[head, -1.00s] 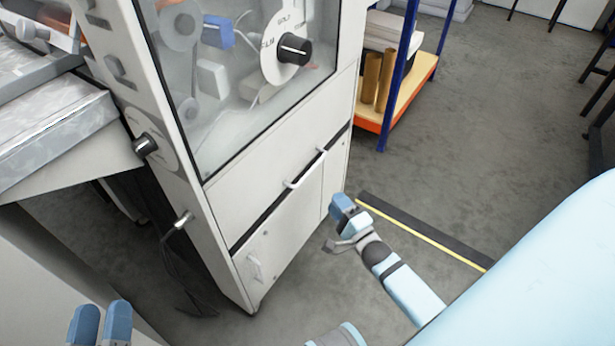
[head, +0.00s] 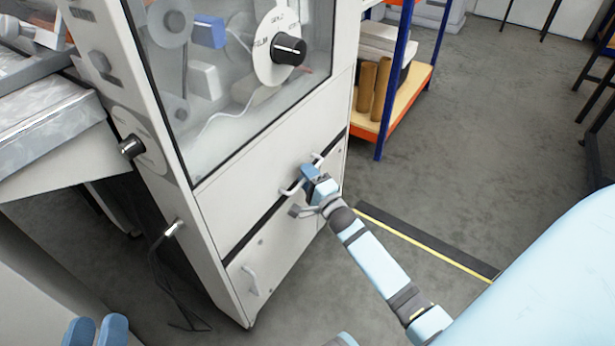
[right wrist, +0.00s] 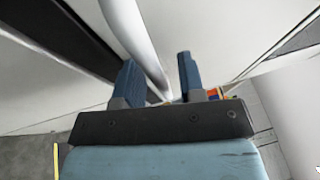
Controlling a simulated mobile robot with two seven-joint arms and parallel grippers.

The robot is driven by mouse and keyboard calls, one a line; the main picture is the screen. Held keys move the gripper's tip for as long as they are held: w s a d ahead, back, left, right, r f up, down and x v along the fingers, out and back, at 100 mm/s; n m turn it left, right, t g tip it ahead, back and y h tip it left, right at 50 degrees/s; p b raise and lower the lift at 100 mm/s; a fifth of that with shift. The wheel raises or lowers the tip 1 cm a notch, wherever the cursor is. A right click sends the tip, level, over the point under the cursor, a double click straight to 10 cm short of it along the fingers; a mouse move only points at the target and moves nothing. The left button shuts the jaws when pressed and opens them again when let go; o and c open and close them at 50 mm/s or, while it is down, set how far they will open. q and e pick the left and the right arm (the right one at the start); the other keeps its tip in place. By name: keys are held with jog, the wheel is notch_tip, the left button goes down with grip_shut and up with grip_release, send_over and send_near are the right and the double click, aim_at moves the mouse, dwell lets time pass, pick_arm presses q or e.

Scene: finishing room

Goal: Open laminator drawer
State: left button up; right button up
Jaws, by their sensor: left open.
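The laminator (head: 255,160) is a tall white cabinet with a clear window above. A long white bar handle (head: 290,189) sits at the dark slot under its plain front panel; the panel looks flush with the cabinet. My right gripper (head: 308,180) is at this handle and hides its middle part. In the right wrist view, the two blue fingers of the right gripper (right wrist: 158,80) are apart, and the white handle bar (right wrist: 136,38) runs down into the gap between them. I cannot tell if they touch it. My left gripper (head: 95,330) is open and empty at the bottom left.
Below the slot are lower doors, one with a small handle (head: 251,279). A black knob (head: 131,147) and a side crank (head: 172,230) stick out at left. A blue-posted shelf (head: 405,95) stands behind at right.

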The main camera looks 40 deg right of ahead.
jog(key=shift+c, duration=0.5)
grip_shut()
pick_arm(q)
jog(key=shift+r, duration=0.15)
pick_arm(e)
jog(key=shift+s, duration=0.1)
